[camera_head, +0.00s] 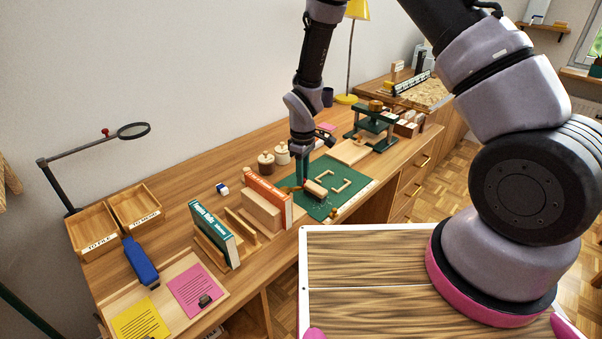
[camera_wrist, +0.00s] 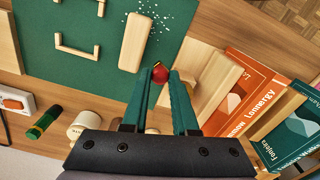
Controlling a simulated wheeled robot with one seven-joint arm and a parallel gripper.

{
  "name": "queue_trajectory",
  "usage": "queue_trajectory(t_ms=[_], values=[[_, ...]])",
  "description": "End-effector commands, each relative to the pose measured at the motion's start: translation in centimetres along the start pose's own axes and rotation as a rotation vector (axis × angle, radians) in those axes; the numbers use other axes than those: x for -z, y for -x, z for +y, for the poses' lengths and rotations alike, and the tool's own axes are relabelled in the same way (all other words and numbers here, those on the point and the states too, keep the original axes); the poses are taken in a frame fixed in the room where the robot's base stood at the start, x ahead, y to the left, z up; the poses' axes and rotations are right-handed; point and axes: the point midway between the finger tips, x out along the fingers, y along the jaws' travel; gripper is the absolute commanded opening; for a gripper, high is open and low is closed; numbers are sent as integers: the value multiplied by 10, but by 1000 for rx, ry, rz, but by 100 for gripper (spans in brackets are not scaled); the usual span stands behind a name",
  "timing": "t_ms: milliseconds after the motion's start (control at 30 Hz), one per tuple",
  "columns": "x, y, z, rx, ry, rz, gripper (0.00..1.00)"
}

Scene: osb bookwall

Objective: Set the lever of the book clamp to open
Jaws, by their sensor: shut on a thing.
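My gripper (camera_head: 302,183) reaches down beside the orange book, over the near left edge of the green mat. In the wrist view its two green fingers (camera_wrist: 160,78) close on a small red knob (camera_wrist: 160,70), which looks like the end of the clamp's lever; the lever's shaft is hidden. The orange book (camera_head: 268,197) stands upright against a wooden block (camera_head: 261,212), which seems to be part of the book clamp. They also show in the wrist view, as the book (camera_wrist: 245,95) and pale wood (camera_wrist: 214,82), right of the fingers. The lever's setting cannot be read.
The green mat (camera_head: 338,199) carries a wooden block and a pale frame piece. A teal book (camera_head: 215,232) stands in a wooden holder to the left. Two round jars (camera_head: 267,164) stand behind, and a green press (camera_head: 372,124) stands to the right. Trays (camera_head: 94,232) are far left.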

Motion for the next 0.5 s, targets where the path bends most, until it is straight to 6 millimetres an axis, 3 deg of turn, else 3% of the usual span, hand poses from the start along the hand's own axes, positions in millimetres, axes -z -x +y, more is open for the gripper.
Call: queue_trajectory(t_ms=[500], values=[[-16,0,-25,0,-492,-3,0]])
